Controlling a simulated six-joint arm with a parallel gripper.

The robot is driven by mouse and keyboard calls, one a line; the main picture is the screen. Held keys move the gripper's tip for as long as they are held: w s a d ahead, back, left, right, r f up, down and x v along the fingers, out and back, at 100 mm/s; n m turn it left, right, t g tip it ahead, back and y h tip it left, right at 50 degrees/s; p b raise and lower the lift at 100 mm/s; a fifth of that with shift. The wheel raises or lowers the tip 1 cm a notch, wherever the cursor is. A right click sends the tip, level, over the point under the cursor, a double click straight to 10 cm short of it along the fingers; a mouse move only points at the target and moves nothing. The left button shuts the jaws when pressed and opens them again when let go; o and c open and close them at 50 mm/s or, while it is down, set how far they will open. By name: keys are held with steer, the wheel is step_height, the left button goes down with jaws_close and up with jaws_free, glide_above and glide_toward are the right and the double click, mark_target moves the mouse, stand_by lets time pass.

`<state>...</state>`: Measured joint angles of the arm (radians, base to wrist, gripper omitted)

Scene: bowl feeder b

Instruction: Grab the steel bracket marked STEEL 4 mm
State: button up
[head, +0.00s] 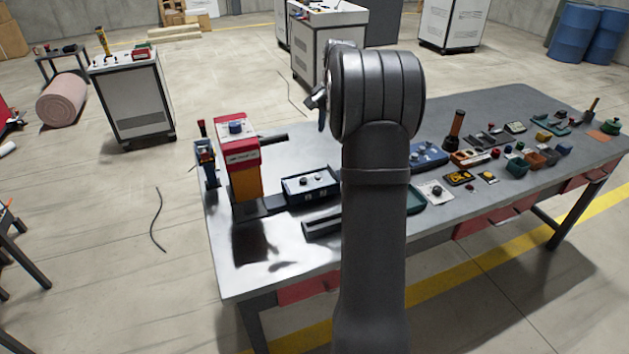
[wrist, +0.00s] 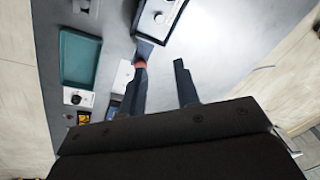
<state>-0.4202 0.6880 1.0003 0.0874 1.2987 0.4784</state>
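My gripper (wrist: 160,63) shows in the wrist view with its two dark fingers apart and nothing clear between them. It is over the grey workbench. A small reddish thing shows at the left fingertip; I cannot tell whether it is touched. A pale flat plate (wrist: 122,74) lies just left of the left finger. No marking STEEL 4 mm is readable in either view, so I cannot tell which thing is the steel bracket. In the head view my arm hides part of the bench and most of my gripper.
A teal tray (wrist: 62,62) lies left of my gripper in the wrist view. The bench's front left is clear.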

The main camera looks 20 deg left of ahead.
steer(key=s+d+n+t+y, duration=0.2)
steer(key=d+n, duration=0.2)
steer(key=n, duration=0.6)
steer(key=x, duration=1.2)
steer(key=shift+w+d+f, duration=0.1)
steer(key=shift+w+d, duration=0.1)
steer(key=shift+d, duration=0.15)
steer(key=x, duration=0.2)
steer(key=d+x, duration=0.1)
steer(key=x, duration=0.2)
steer(key=shift+f, duration=0.25)
steer(key=shift+w, duration=0.1)
jaws_close()
